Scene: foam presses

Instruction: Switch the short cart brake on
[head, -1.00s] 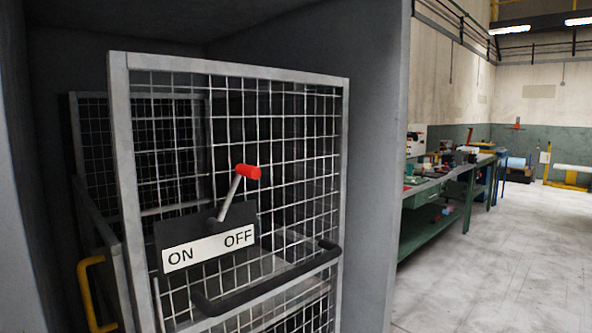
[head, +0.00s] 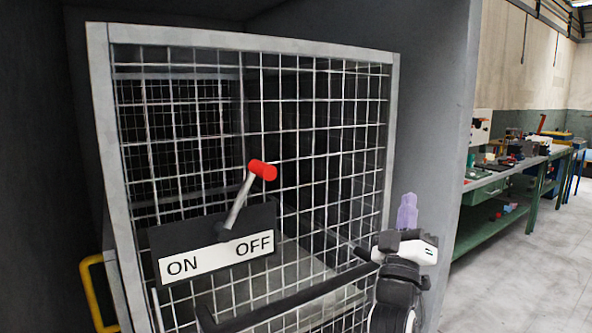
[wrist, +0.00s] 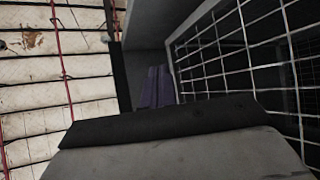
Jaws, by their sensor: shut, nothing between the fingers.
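The brake lever (head: 237,199) with a red knob (head: 263,170) stands on a dark plate on the front of the wire mesh cart (head: 95,80). It leans up and to the right, toward the OFF side of the white ON/OFF label (head: 216,257). My gripper (head: 407,205) is at the right of the cart front, fingers pointing up, shut and empty. It is apart from the lever, to its right and a little lower. In the wrist view the purple fingers (wrist: 155,88) show beside the cart mesh (wrist: 240,45); the lever is not in that view.
The cart's black push handle (head: 290,300) runs across the front below the label, close to my arm. A grey wall (head: 440,120) stands right of the cart. A yellow handle (head: 92,290) is at lower left. A green workbench (head: 500,215) stands farther right.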

